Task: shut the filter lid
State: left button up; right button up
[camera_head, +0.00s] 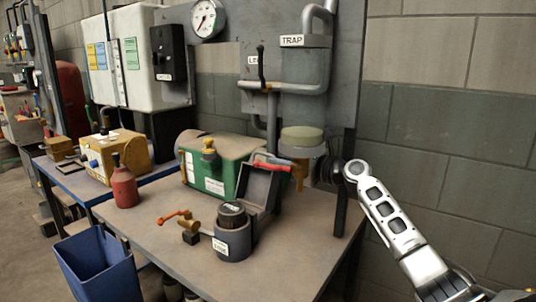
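The filter is a grey round housing (232,240) with a small white label, standing on the front table. Its top is open and a dark ribbed insert shows inside. The filter lid (257,187) looks like a grey, shallow, square cover standing up behind the housing, raised and leaning back. My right arm comes in from the lower right. Its far end, with the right gripper (343,171), is at the right of the table, to the right of the lid and apart from it. The fingers are too dark and small to read. My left gripper is not in view.
A red-handled valve (272,166) is close above the lid. An orange-handled brass valve (180,216) is left of the housing. A green box (212,170) and red bottle (124,188) stand further back. The tabletop right of the housing is clear.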

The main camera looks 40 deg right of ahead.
aim_at(268, 154)
jog(key=shift+x, duration=2.5)
grip_shut()
